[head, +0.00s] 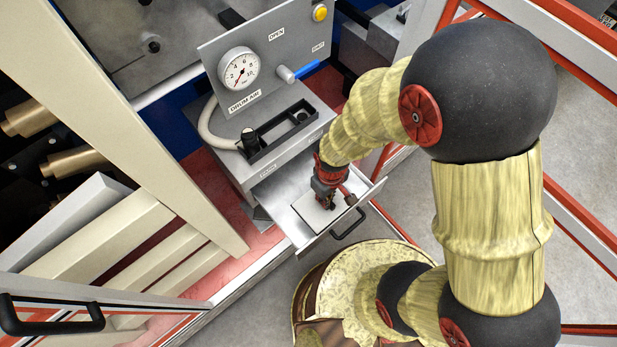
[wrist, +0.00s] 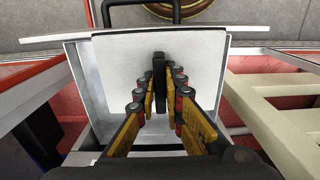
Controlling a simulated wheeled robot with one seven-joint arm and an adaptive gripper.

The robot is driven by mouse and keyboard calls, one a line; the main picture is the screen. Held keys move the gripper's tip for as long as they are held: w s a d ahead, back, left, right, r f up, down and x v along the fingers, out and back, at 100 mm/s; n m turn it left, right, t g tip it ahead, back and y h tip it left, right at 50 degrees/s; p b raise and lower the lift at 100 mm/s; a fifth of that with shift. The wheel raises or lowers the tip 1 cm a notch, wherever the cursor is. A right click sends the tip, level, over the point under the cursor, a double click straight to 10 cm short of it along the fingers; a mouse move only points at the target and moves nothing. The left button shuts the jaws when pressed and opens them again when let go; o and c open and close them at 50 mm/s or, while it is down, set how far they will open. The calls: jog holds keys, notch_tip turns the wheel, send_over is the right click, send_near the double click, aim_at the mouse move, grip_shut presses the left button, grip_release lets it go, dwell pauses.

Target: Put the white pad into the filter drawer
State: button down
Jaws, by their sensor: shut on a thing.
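The white pad (head: 315,214) is a flat square plate with a black upright grip tab (wrist: 159,75) in its middle. My gripper (head: 329,201) is shut on this tab from above, one finger on each side. The pad (wrist: 205,62) lies nearly level within the outline of the open filter drawer, close to its front panel. I cannot tell whether it rests on the drawer floor or hangs just above it. The filter drawer (head: 272,192) is a pale metal tray pulled out below the grey cabinet, with a black handle (head: 350,226) on its front. My fingers hide part of the pad.
Above the drawer stands a panel with a gauge (head: 240,68), a blue-handled valve (head: 305,71) and a yellow button (head: 320,13). A black frame (head: 285,130) sits on the cabinet top. Cream posts (head: 140,120) stand at left, red-and-white rails (head: 570,205) at right.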

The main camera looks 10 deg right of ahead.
jog(key=w+f, duration=0.1)
jog(key=w, duration=0.1)
jog(key=w+a+f+b, duration=0.1)
jog(key=w, duration=0.1)
jog(key=w+a+f, duration=0.1)
jog(key=w, duration=0.1)
jog(key=shift+a+f, duration=0.1)
jog(key=w+f, duration=0.1)
jog(key=w+a+f+b, duration=0.1)
jog(key=w+f, duration=0.1)
jog(key=w+f+b, duration=0.1)
jog(key=f, duration=0.1)
jog(key=shift+w+a, duration=0.25)
jog(key=shift+a, duration=0.05)
jog(key=shift+w+f+b, duration=0.15)
jog(key=shift+f+b, duration=0.2)
jog(key=shift+w+a+f+b, duration=0.15)
jog(key=shift+f+b, duration=0.55)
jog(key=shift+f, duration=0.9)
jog(key=shift+f, duration=0.1)
jog(key=c, duration=1.9)
grip_release()
notch_tip(320, 180, up, 12)
jog(key=p, duration=0.3)
jog(key=shift+r+p, duration=0.2)
jog(key=shift+p, duration=0.2)
